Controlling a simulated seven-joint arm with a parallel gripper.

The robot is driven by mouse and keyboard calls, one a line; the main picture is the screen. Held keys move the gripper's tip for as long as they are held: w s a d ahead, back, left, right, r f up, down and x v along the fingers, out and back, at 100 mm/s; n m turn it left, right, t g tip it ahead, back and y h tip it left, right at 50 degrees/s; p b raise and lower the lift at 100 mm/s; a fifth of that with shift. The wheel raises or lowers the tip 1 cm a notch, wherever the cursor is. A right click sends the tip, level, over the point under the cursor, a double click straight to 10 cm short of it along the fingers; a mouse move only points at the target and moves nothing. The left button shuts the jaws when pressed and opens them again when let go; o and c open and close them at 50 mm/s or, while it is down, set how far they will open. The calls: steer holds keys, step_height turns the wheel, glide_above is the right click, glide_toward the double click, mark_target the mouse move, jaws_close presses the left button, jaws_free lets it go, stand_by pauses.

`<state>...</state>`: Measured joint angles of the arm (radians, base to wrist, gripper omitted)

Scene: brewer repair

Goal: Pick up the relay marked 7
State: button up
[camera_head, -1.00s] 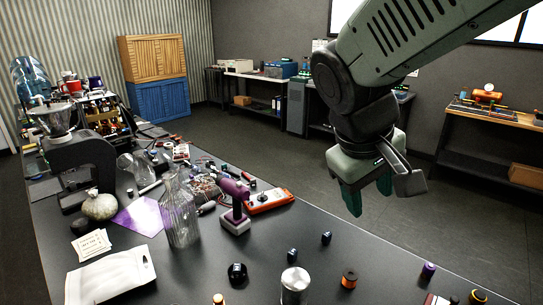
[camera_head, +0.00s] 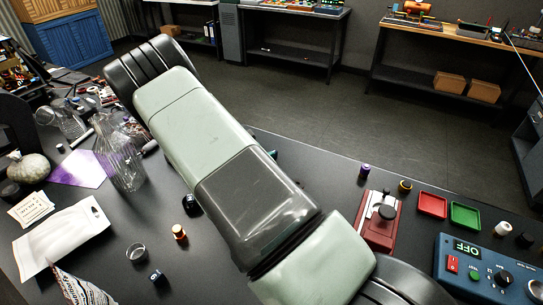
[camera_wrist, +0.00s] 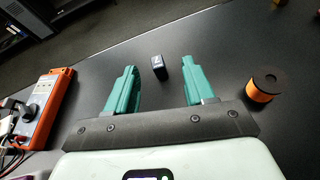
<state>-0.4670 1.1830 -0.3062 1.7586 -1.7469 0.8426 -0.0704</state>
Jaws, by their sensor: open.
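In the wrist view my gripper (camera_wrist: 160,63) is open, with its two teal fingers apart and nothing held. A small dark block-shaped relay (camera_wrist: 158,68) stands on the black table, in line with the gap between the fingertips and touching neither. It bears a small pale mark that looks like a 7, but it is too small to be sure. In the head view my arm hides most of the gripper and that part of the table. Other small dark blocks show there, one beside my arm (camera_head: 191,204) and one near the front (camera_head: 156,276); their marks are unreadable.
An orange-and-black spool (camera_wrist: 264,86) stands right of the fingers, and an orange device (camera_wrist: 45,105) lies left. In the head view a glass flask (camera_head: 124,165) and white pouch (camera_head: 60,235) are left; a red press (camera_head: 379,225) and blue control box (camera_head: 490,270) are right.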

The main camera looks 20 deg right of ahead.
steer(key=f, duration=0.1)
steer(key=f+n, duration=0.1)
steer(key=f, duration=0.1)
steer(key=shift+w+a+n+t+y, duration=0.15)
steer(key=shift+a+n+t+y, duration=0.15)
steer(key=shift+a+n+t, duration=0.1)
steer(key=shift+w+d+f, duration=0.15)
steer(key=shift+f, duration=0.2)
steer(key=x, duration=0.7)
steer(key=shift+w, duration=0.1)
steer(key=shift+r, duration=0.1)
jaws_close()
